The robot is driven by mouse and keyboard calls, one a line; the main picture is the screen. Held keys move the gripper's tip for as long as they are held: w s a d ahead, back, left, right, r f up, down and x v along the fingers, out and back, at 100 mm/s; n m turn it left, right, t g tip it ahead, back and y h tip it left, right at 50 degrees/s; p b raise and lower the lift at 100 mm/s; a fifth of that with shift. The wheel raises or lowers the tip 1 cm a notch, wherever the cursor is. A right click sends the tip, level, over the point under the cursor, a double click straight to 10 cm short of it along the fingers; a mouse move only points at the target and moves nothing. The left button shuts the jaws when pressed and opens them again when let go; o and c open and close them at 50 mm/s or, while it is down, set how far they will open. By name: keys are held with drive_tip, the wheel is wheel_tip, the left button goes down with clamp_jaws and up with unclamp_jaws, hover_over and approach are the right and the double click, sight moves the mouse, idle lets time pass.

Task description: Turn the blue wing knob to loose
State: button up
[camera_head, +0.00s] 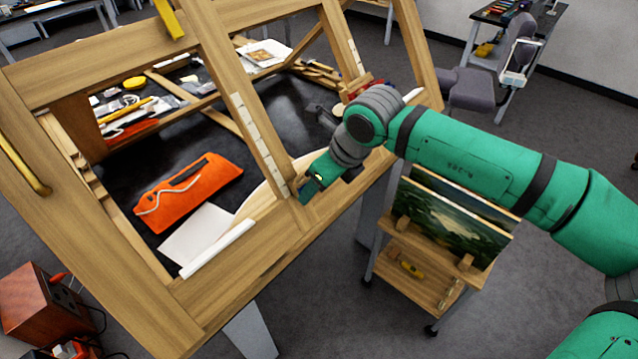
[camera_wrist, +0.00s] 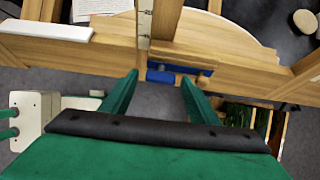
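The blue wing knob (camera_wrist: 160,76) shows in the wrist view at the lower edge of a wooden beam, below the pale slotted strip. A longer blue piece (camera_wrist: 192,68) lies along the beam just to its right; I cannot tell whether the two are joined. My gripper (camera_wrist: 160,82) has two green fingers spread apart, one on each side of the knob, with nothing visibly clamped. I cannot tell how far the fingertips are from it in depth. In the head view my gripper (camera_head: 307,187) is at the frame's front beam, and the knob cannot be made out.
The large wooden frame (camera_head: 225,285) surrounds a black surface with an orange pouch (camera_head: 190,190) and white sheets (camera_head: 195,235). A wooden trolley (camera_head: 410,285) with paintings (camera_head: 450,225) stands right of it, below my arm. Grey floor is open at the lower middle.

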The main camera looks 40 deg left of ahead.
drive_tip(key=v, duration=1)
drive_tip(key=shift+d+r, duration=0.15)
drive_tip(key=shift+r, duration=0.2)
